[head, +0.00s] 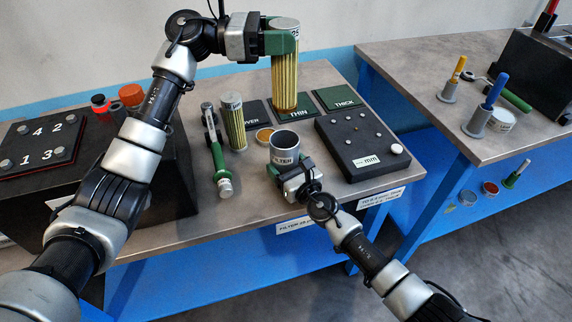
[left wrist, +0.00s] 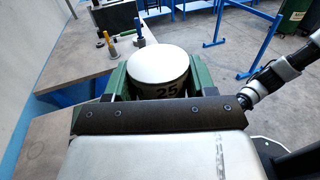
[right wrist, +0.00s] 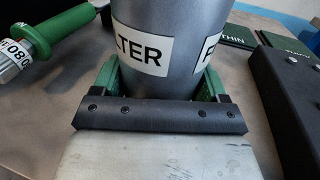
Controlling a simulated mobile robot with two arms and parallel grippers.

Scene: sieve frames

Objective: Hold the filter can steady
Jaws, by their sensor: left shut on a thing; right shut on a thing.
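The filter can (head: 285,146) is a grey open-topped cylinder labelled FILTER, standing upright near the table's front edge. My right gripper (head: 287,170) is shut on it from the front; in the right wrist view the green fingers sit on both sides of the can (right wrist: 172,40). My left gripper (head: 280,40) is shut on a tall pleated yellow filter cartridge (head: 284,85) with a grey cap, held upright behind the can. In the left wrist view its cap (left wrist: 160,65) shows the number 25 between the fingers. Whether the cartridge's lower end touches the table or mat is unclear.
A second pleated cartridge (head: 234,122) and a green-handled tool (head: 216,150) stand and lie left of the can. A black gauge block (head: 360,147) is close on the right. Dark mats marked THIN (head: 304,112) and THICK (head: 338,98) lie behind.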

